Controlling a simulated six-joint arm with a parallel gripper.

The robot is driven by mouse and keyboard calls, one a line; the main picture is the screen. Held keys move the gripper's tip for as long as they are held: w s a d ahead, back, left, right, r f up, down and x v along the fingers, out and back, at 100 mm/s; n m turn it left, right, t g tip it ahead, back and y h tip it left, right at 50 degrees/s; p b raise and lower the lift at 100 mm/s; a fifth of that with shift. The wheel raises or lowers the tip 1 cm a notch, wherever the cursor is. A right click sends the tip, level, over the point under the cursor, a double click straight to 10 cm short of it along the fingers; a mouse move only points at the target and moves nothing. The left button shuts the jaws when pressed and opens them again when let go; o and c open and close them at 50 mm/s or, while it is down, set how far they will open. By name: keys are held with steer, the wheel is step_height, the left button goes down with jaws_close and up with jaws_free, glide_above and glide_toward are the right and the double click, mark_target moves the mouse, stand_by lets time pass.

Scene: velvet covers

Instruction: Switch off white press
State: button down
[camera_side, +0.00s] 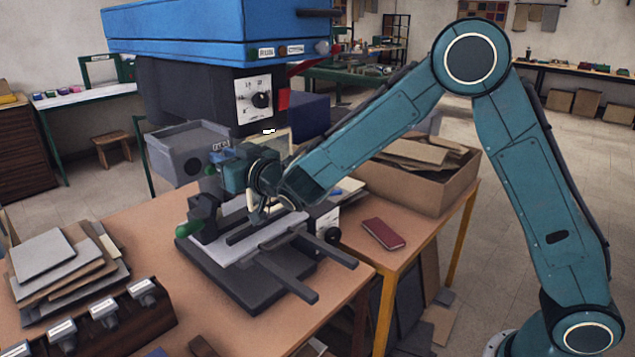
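A press (262,280) with a dark base, a pale grey-white plate and a green-ended handle (190,231) stands on the wooden table. A small white panel with a black knob (333,236) is at its right side. A larger blue-topped black machine (190,90) stands behind, with a white dial panel (254,98), a red part and small labelled controls (322,47) on its blue edge. My gripper (258,212) is low over the press, left of the white knob panel. Its fingers are small and overlap the press parts, so their opening and any contact are unclear.
A cardboard box of sheets (418,186) and a dark red booklet (383,233) are on the right table. Stacked grey and brown sheets (50,262) and a wooden block with labelled levers (100,318) are at left. The front of the table is partly clear.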

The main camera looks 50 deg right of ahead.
steer(key=shift+s+d+f+t, duration=0.1)
steer(key=shift+d+f+t, duration=0.1)
steer(key=shift+t, duration=0.4)
steer(key=shift+d+f+t, duration=0.1)
steer(key=shift+f+t, duration=0.05)
steer(key=shift+t, duration=0.45)
steer(key=shift+a+t, duration=0.1)
steer(key=shift+t, duration=0.2)
steer(key=c, duration=1.3)
jaws_free()
steer(key=shift+s+a, duration=0.1)
steer(key=shift+f, duration=0.1)
steer(key=shift+s, duration=0.15)
steer(key=shift+s+r, duration=0.45)
steer(key=shift+r, duration=0.6)
steer(key=shift+s+r, duration=0.4)
steer(key=shift+r, duration=0.7)
steer(key=shift+s+r, duration=0.45)
steer(key=shift+r, duration=0.6)
